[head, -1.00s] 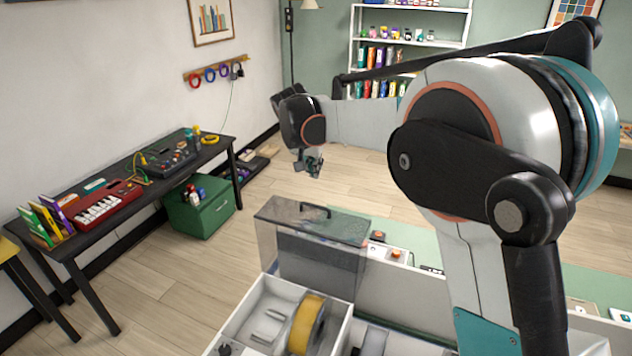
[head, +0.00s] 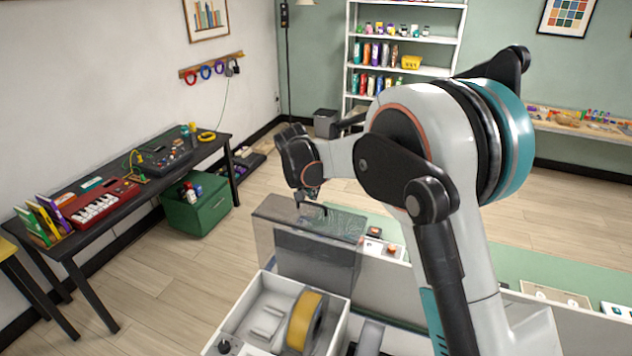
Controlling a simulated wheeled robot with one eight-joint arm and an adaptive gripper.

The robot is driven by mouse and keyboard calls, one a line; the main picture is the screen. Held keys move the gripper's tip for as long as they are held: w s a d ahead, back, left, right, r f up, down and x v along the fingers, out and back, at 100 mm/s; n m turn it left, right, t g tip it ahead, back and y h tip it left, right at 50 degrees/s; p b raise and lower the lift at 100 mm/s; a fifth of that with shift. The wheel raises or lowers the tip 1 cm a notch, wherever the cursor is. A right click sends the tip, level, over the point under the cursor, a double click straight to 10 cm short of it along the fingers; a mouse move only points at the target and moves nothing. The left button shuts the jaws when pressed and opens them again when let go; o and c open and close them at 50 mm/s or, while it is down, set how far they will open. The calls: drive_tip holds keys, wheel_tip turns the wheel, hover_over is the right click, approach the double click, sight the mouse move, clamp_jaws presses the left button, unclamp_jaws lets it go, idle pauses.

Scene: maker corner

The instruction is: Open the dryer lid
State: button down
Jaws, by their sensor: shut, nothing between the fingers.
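The dryer (head: 234,318) is a white open-topped box at the bottom centre of the head view. A yellow-orange spool (head: 303,322) stands inside it. Its smoky, see-through lid (head: 285,262) stands raised, roughly upright, at the back of the box. My gripper (head: 312,212) is shut and empty, pointing down at the top edge of the lid. Whether it touches the lid cannot be told. The lid's dark handle, seen before, is hard to make out behind the fingers.
A white shelf (head: 405,50) stands at the back. A green-topped bench (head: 560,280) extends right of the dryer. Open floor lies between.

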drive_tip(key=shift+f, duration=0.2)
drive_tip(key=shift+s, duration=0.1)
drive_tip(key=shift+s+a+b, duration=0.3)
drive_tip(key=shift+s+b, duration=0.05)
drive_tip(key=shift+s, duration=0.1)
drive_tip(key=s+a+b, duration=0.1)
drive_tip(key=s, duration=0.2)
drive_tip(key=s+a+r+t+b, duration=0.1)
drive_tip(key=s, duration=0.1)
drive_tip(key=s+a+t+b, duration=0.1)
drive_tip(key=s, duration=0.2)
drive_tip(key=shift+s+r+h, duration=0.3)
drive_tip(key=shift+r+h, duration=0.1)
drive_tip(key=shift+w+d, duration=0.1)
